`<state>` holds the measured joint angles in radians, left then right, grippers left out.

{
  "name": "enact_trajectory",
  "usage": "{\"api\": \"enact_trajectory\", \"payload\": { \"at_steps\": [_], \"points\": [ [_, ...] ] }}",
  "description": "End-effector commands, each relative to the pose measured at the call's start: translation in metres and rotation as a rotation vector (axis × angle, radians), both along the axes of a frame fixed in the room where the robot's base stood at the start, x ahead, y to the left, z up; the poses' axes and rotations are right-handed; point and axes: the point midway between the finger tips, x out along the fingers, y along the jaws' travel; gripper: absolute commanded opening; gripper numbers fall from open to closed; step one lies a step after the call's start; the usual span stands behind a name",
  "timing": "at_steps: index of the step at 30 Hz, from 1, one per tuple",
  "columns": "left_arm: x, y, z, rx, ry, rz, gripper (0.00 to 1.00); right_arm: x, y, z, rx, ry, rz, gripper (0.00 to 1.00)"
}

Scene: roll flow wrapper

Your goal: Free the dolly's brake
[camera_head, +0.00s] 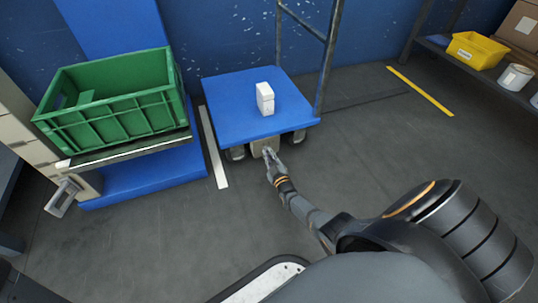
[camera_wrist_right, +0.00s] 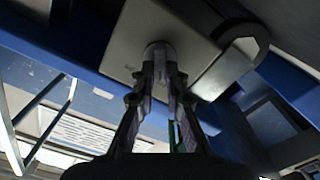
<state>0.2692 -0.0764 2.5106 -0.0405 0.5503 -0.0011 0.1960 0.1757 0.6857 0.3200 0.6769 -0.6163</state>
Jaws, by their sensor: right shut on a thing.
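The dolly (camera_head: 232,112) has a blue deck on small wheels and stands against the blue wall. A pale beige block (camera_head: 258,147) sits under the deck's front edge, between the wheels. My right gripper (camera_head: 269,155) reaches to this block from the front. In the right wrist view, the gripper (camera_wrist_right: 160,82) is shut on a round grey knob (camera_wrist_right: 158,48) on a pale plate (camera_wrist_right: 193,68), under the blue deck. I take the knob for the brake's handle; the fingertips hide part of it. My left gripper is not in view.
A small white carton (camera_head: 265,100) stands on the deck. A shelf with a yellow bin (camera_head: 477,50) is at the right. The floor (camera_head: 355,150) right of the dolly is clear.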

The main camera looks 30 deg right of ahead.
Motion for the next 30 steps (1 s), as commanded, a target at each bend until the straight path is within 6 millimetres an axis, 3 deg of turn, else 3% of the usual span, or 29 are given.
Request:
{"api": "enact_trajectory", "payload": {
  "at_steps": [1, 6, 17, 20, 30],
  "points": [
    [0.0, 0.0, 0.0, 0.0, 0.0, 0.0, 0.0, 0.0, 0.0, -0.001, 0.0, 0.001, 0.0, 0.16],
    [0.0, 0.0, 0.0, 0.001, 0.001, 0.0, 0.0, 0.0, 0.0, 0.0, 0.0, 0.001, 0.0, 0.35],
    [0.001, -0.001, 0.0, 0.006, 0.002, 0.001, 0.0, -0.007, 0.001, -0.001, 0.001, 0.001, 0.0, 0.35],
    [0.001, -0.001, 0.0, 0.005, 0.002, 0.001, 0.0, -0.021, 0.005, -0.002, 0.001, 0.003, 0.002, 0.35],
    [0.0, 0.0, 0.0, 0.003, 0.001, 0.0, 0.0, -0.097, 0.023, -0.001, 0.002, 0.002, 0.001, 0.35]
  ]
}}
